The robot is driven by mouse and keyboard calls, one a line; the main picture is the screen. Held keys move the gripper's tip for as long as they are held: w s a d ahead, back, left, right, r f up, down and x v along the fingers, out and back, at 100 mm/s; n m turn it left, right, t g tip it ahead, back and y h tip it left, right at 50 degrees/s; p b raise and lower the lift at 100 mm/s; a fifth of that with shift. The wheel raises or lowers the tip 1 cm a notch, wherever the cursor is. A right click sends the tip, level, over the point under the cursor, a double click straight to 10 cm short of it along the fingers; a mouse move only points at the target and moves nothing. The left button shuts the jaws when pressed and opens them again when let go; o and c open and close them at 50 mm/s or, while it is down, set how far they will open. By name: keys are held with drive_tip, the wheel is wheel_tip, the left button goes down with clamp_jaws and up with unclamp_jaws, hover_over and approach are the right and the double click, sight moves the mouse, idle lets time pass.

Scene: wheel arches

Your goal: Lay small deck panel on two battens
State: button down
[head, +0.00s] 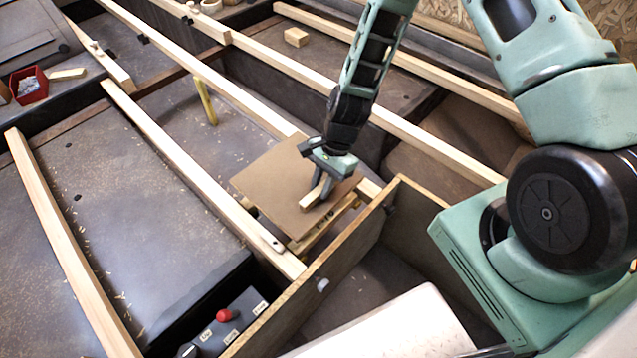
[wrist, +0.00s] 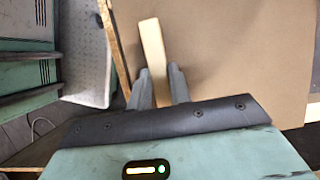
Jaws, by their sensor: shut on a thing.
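The small deck panel (head: 270,190) is a flat brown square with a short pale wooden block (head: 311,198) on top. My gripper (head: 318,190) points down over the panel and is shut on this block. In the wrist view the panel (wrist: 240,70) fills the right side, and the block (wrist: 152,50) sticks out beyond the fingers (wrist: 158,85). One pale batten (head: 185,160) runs along the panel's left side. Another batten (head: 235,105) passes behind and under the panel, showing again at its right. Whether the panel touches either batten cannot be told.
A wooden board edge (head: 330,270) stands close in front of the panel. A control box with a red button (head: 226,315) is at the front. More timbers run on both sides. A loose block (head: 296,37) and a red bin (head: 29,86) lie farther off.

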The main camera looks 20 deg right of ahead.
drive_tip(key=shift+f+b, duration=2.7)
drive_tip(key=shift+f, duration=1.25)
drive_tip(key=c, duration=1.2)
unclamp_jaws()
drive_tip(key=p+v, duration=0.4)
drive_tip(key=v, duration=1.3)
drive_tip(key=shift+d, duration=0.15)
drive_tip(key=shift+w+r, duration=0.1)
